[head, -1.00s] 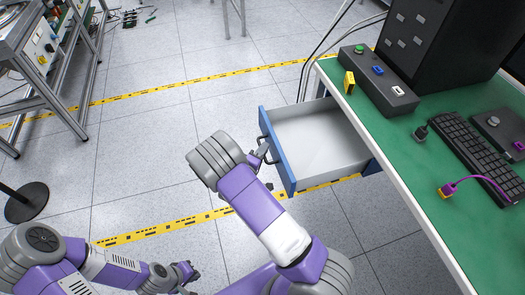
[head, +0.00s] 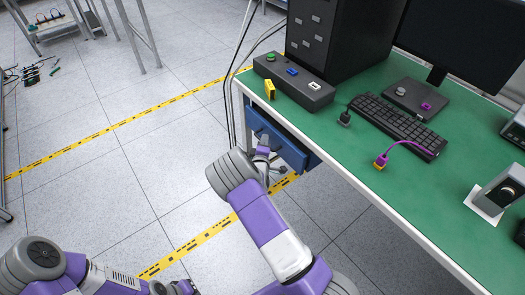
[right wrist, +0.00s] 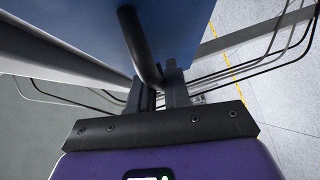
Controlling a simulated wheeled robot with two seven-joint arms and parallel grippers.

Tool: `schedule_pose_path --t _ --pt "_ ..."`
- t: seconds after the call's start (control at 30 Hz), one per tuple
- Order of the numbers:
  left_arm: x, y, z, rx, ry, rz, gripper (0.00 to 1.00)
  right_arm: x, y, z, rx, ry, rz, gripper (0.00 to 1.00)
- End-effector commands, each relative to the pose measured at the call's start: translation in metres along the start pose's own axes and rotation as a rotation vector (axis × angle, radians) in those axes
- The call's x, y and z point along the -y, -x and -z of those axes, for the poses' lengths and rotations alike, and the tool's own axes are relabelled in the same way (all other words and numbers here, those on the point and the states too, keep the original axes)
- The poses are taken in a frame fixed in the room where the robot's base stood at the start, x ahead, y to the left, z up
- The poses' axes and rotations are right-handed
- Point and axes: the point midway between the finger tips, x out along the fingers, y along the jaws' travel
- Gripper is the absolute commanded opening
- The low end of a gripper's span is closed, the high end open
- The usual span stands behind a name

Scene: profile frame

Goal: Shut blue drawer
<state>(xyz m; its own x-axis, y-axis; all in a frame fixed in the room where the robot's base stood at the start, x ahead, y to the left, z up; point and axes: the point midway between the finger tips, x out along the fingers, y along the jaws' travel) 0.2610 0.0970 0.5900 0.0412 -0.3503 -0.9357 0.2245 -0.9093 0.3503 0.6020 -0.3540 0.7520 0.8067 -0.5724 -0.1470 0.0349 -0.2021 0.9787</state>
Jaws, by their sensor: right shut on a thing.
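The blue drawer (head: 288,150) is under the green-topped table in the head view. Its front is close to the table's edge, and no inside shows; I cannot tell whether a small gap is left. My right gripper (head: 262,155) is at the drawer front, partly hidden by my own arm. In the right wrist view its fingers (right wrist: 160,92) are shut on the dark bar handle (right wrist: 139,40), in front of the blue drawer face (right wrist: 185,25). My left gripper (head: 182,288) is low at the picture's bottom edge, too small and cut off to read.
The table (head: 345,165) carries a control box (head: 292,82), a black computer case (head: 340,40), a keyboard (head: 400,125) and a purple cable (head: 408,147). Black cables (head: 232,100) hang beside the table's far end.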

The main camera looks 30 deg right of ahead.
Motion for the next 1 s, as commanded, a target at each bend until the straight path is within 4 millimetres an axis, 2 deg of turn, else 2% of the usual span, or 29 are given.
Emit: schedule_pose_path --t 0.13,0.3,0.33,0.43,0.77,0.87,1.0 --pt "0.001 -0.002 0.0 0.0 0.0 0.0 0.0 -0.001 -0.009 -0.006 -0.006 0.0 0.002 0.0" --pt "0.001 -0.002 0.0 0.0 0.0 0.0 0.0 -0.002 -0.009 -0.006 -0.006 0.0 0.003 0.0" --pt "0.001 -0.002 0.0 0.0 0.0 0.0 0.0 -0.002 -0.009 -0.006 -0.005 0.0 0.003 0.22" --pt "0.001 -0.002 0.0 0.0 0.0 0.0 0.0 -0.002 -0.009 -0.007 -0.005 0.0 0.002 0.37" --pt "0.0 -0.001 0.0 0.0 0.0 0.0 0.0 -0.002 -0.006 -0.006 -0.005 0.0 0.002 0.37" --pt "-0.001 0.002 0.0 0.0 0.0 0.0 0.0 -0.003 0.003 -0.006 -0.005 0.001 0.003 0.37" --pt "-0.003 0.009 0.0 0.0 0.0 0.0 0.0 -0.004 0.025 -0.006 -0.005 0.001 0.005 0.37"
